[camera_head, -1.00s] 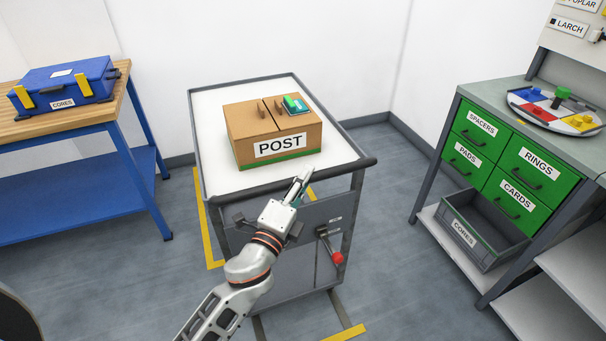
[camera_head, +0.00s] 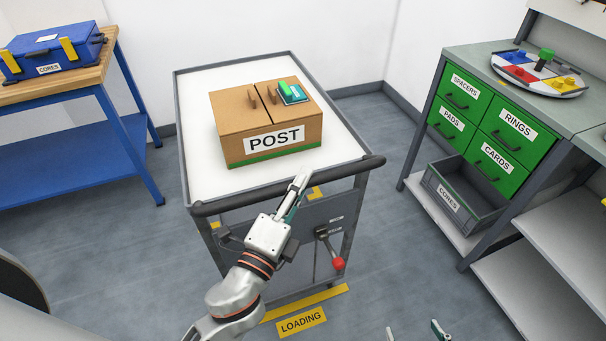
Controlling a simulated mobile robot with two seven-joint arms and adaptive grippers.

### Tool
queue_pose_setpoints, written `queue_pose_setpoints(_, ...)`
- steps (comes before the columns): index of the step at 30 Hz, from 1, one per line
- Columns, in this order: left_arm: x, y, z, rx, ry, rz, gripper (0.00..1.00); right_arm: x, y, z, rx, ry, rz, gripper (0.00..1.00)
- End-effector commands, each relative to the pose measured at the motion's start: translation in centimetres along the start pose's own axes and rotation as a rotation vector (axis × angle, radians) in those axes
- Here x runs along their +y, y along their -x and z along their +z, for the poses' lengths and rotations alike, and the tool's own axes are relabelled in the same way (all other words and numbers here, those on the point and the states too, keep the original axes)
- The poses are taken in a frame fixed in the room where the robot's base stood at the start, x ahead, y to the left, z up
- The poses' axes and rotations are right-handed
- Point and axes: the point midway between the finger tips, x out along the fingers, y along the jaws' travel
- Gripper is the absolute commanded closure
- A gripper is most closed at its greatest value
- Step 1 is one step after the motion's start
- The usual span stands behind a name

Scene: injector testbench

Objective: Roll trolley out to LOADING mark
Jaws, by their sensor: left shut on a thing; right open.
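The trolley (camera_head: 190,130) has a white top, grey rims and a dark push handle (camera_head: 355,166) on the near side. My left gripper (camera_head: 300,183) is shut on this handle near its middle. A red-knobbed lever (camera_head: 338,263) hangs on the trolley's near panel, right of my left gripper. A yellow LOADING mark (camera_head: 302,322) lies on the floor just in front of the trolley, with a yellow stripe (camera_head: 325,297) by the trolley's lower near edge. My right gripper (camera_head: 414,332) is open and empty at the bottom edge, only its fingertips showing.
A brown POST box (camera_head: 235,120) with a small teal item (camera_head: 292,93) rides on the trolley. A blue-legged bench (camera_head: 80,90) with a blue case (camera_head: 50,52) stands left. A green drawer cabinet (camera_head: 490,130) with a grey CORES bin (camera_head: 465,200) stands right. Floor between is clear.

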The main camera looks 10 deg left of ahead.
Motion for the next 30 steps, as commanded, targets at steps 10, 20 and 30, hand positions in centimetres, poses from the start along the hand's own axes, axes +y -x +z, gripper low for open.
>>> queue_pose_setpoints(10, 0.02, 0.41, -0.32, 0.004, 0.002, 0.002, 1.0, -0.04, -0.03, 0.06, 0.0, 0.0, -0.001, 0.29)
queue_pose_setpoints(20, 0.0, 0.37, -0.26, 0.004, 0.002, 0.001, 0.67, -0.04, -0.02, -0.06, 0.002, 0.0, -0.001, 0.29)
queue_pose_setpoints(30, -0.88, 0.17, -0.04, 0.002, -0.002, -0.005, 0.67, 0.03, 0.0, -0.01, 0.001, 0.001, 0.0, 0.29)
